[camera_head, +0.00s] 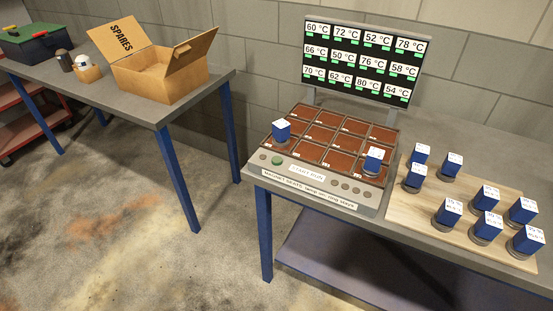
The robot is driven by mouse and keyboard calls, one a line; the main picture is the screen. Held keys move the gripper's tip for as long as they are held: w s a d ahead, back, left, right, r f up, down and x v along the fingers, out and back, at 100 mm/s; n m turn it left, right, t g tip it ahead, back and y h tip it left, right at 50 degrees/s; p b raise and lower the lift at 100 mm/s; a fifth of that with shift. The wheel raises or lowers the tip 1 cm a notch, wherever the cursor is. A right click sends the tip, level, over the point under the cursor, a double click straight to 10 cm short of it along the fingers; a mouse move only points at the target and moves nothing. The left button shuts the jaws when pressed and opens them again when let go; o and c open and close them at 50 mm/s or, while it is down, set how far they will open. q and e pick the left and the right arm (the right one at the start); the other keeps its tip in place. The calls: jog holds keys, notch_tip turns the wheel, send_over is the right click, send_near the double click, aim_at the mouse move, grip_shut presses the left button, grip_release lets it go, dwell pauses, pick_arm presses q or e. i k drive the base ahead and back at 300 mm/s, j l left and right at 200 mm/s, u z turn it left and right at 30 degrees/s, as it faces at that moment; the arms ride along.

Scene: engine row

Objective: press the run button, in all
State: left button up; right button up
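A grey console (368,199) stands on the right-hand table. On its sloped front is a round green button (277,160), left of a white label that seems to read START / RUN (307,173). This looks like the run button, and nothing covers it. Behind it is a grid of reddish-brown seats (325,135). One blue block (281,131) stands on a seat at the left, another (373,161) at the front right. Above the grid, a dark display (361,62) shows temperatures with green bars. Neither of my grippers is in view.
A wooden board (404,213) right of the console holds several blue blocks with white tops on grey round bases. The left table (150,108) carries an open SPARES box (160,77), small items and a dark toolbox (35,45). Bare floor lies between the tables.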

aim_at(276, 160)
jog(key=i+j+z, duration=0.3)
jog(key=j, duration=1.2)
jog(key=j+z, duration=0.3)
jog(key=j, duration=1.15)
